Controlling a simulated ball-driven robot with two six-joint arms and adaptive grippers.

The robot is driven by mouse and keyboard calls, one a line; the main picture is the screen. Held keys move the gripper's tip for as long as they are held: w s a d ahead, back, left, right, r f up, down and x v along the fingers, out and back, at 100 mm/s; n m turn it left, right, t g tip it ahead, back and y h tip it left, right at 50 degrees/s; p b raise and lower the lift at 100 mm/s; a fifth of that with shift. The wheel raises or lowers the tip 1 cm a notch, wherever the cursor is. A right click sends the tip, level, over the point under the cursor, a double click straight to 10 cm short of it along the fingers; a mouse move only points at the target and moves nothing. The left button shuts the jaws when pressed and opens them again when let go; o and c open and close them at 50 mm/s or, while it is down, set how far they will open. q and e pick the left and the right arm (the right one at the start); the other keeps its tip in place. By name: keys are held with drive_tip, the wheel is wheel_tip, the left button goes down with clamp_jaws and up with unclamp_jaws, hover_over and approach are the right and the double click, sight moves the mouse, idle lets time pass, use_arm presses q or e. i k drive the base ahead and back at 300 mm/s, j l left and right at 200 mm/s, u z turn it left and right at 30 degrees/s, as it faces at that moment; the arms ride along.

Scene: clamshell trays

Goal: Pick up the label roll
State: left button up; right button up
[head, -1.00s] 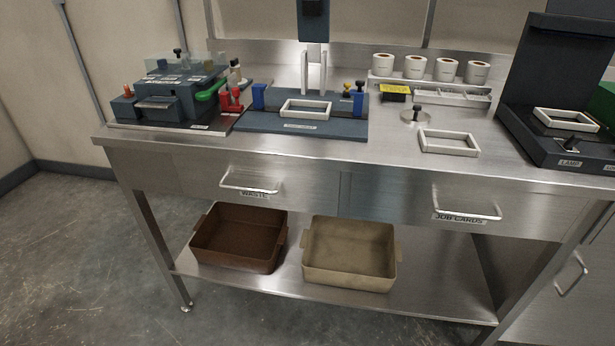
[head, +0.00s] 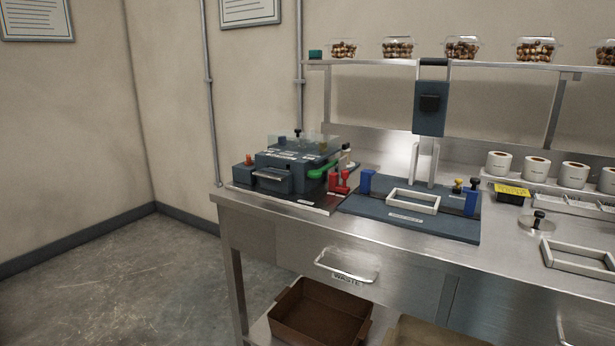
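Several white label rolls with brown cores stand in a row at the back right of the steel bench in the head view. The leftmost label roll (head: 498,163) is next to a second roll (head: 536,168) and a third roll (head: 573,175). Another roll is cut by the right picture edge. They stand upright on a raised ledge behind a divided tray. Neither of my grippers is in view.
A dark machine (head: 290,165) with red and green parts stands on the bench's left end. A blue fixture plate (head: 400,226) with a white frame (head: 412,201) is mid-bench. A yellow-topped box (head: 511,192), a knobbed disc (head: 537,222) and another white frame (head: 578,258) lie right. A shelf above holds clamshells (head: 461,48).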

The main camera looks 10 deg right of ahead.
sight(534, 169)
drive_tip(key=z, duration=1.5)
drive_tip(key=u, duration=0.2)
